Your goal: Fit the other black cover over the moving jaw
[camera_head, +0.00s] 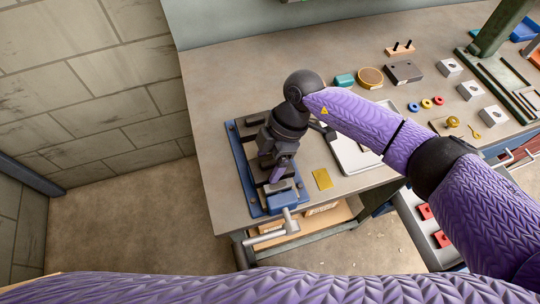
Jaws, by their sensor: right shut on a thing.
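A vise with a blue base (246,172) is mounted at the table's front left corner. Its blue front part (283,201) and grey screw handle (268,236) face the table's front edge. My right gripper (279,174) reaches down over the middle of the vise and is shut. A dark piece, seemingly the black cover (278,187), shows at its fingertips, low over the vise near the front part. The gripper hides most of the jaws, so I cannot tell whether the cover touches the moving jaw. My left gripper is out of view.
A yellow plate (322,179) lies right of the vise, by a pale tray (352,156) partly under my right arm. Several small parts, including a dark block (404,72), lie farther right. A drawer with red pieces (425,212) is below. Bare table (221,100) lies behind the vise.

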